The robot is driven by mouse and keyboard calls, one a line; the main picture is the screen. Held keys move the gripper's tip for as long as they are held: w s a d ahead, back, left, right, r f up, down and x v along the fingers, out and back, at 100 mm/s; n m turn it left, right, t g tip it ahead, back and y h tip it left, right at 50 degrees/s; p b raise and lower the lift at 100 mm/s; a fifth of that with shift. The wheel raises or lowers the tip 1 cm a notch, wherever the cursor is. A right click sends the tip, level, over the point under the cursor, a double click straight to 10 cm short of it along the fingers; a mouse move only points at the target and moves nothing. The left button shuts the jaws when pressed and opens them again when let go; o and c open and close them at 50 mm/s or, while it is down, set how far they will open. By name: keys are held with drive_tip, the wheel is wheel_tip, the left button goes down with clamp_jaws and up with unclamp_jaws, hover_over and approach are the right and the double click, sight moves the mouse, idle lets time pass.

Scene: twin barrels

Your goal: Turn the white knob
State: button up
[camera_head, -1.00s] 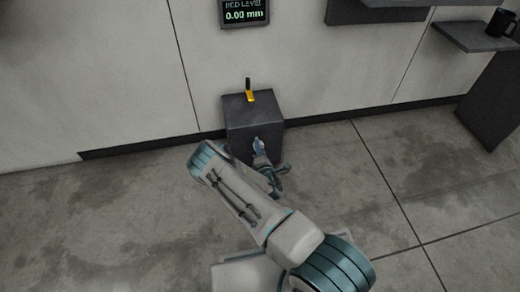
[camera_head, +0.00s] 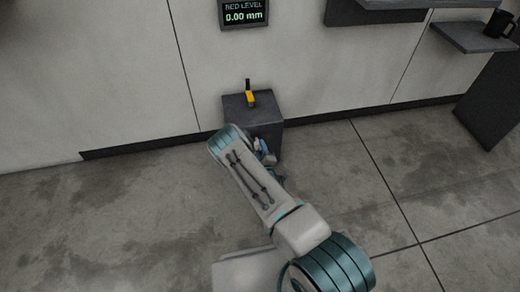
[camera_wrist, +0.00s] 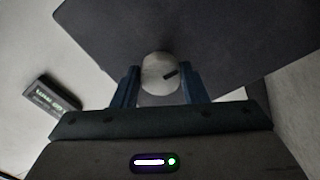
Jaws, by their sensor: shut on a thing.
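The white knob (camera_wrist: 158,76) shows in the wrist view, round, with a short dark mark on its face that slants slightly. It sits on the front of a dark grey box. My gripper (camera_wrist: 158,84) has one blue finger on each side of the knob and is shut on it. In the head view my gripper (camera_head: 264,152) is at the front of the dark box (camera_head: 270,108), mostly hidden by my arm. The knob cannot be made out clearly there.
A yellow and black lever-like piece (camera_head: 250,97) stands on the box top. A display (camera_head: 245,13) on the wall reads "BED LEVEL 0.00 mm". A shelf (camera_head: 475,37) with a black mug (camera_head: 500,23) is at the upper right. The floor around is clear.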

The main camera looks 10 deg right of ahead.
drive_tip(key=shift+s+f+m, duration=0.1)
drive_tip(key=shift+m, duration=0.6)
drive_tip(key=o, duration=1)
drive_tip(key=shift+c, duration=0.2)
drive_tip(key=s+p, duration=0.4)
drive_tip(key=s, duration=0.9)
drive_tip(key=shift+s+d+r+p, duration=0.15)
drive_tip(key=shift+s+r+p, duration=0.05)
drive_tip(key=shift+s+p, duration=0.2)
